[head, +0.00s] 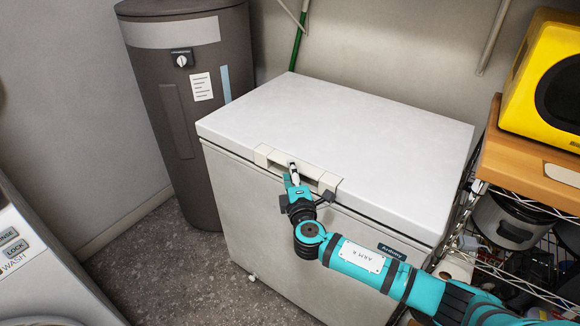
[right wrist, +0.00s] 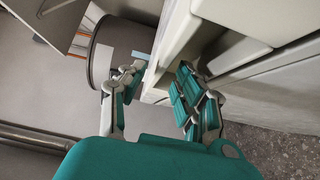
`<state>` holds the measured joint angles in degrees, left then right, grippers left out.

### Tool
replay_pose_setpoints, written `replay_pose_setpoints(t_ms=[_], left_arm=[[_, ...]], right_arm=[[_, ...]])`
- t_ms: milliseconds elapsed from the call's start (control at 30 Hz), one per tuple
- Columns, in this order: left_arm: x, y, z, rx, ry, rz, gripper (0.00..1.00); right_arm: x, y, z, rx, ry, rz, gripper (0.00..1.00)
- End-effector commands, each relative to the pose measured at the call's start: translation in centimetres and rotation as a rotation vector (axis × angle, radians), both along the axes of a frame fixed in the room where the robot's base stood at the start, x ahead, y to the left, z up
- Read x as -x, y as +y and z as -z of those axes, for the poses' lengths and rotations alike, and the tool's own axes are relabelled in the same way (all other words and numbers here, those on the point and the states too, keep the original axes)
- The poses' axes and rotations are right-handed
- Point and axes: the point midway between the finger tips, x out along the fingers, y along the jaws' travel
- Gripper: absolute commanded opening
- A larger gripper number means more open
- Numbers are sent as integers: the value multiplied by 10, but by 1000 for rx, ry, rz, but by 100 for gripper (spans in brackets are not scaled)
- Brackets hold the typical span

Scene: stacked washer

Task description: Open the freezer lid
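The white chest freezer (head: 290,235) stands in the middle of the head view. Its flat white lid (head: 340,125) appears to lie down on the body. A pale handle (head: 325,182) sits at the lid's front edge. My right gripper (head: 294,178) is at this handle, near its middle. In the right wrist view, the two fingers of my right gripper (right wrist: 160,82) are spread apart, with a pale edge of the freezer (right wrist: 180,35) close beyond and between them. I cannot tell whether a finger touches the handle. My left gripper is not in view.
A dark grey cylindrical tank (head: 185,110) stands left of the freezer. A wire shelf (head: 525,215) with a wooden top and a yellow appliance (head: 545,75) stands close on the right. A washer panel (head: 20,250) is at lower left. Floor is clear between the washer and freezer.

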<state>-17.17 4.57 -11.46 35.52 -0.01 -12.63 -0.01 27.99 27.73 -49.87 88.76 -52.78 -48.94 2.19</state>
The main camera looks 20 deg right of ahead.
Motion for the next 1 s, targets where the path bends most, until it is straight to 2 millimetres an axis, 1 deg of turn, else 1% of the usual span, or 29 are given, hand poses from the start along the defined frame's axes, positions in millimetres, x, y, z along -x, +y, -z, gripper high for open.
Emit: replay_pose_setpoints(t_ms=[33,200,533,567,700,800,1000], left_arm=[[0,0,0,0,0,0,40],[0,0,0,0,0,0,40],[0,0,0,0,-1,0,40],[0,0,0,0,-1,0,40],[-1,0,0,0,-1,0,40],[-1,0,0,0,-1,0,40],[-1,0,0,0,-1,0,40]], right_arm=[[-8,-1,0,2,-2,1,33],[-23,-3,0,1,-1,0,33],[-26,-3,0,1,0,-1,33],[-26,-3,0,1,0,-1,30],[-26,-3,0,1,0,-1,12],[-26,-3,0,1,0,0,0],[-26,-3,1,1,0,0,0]])
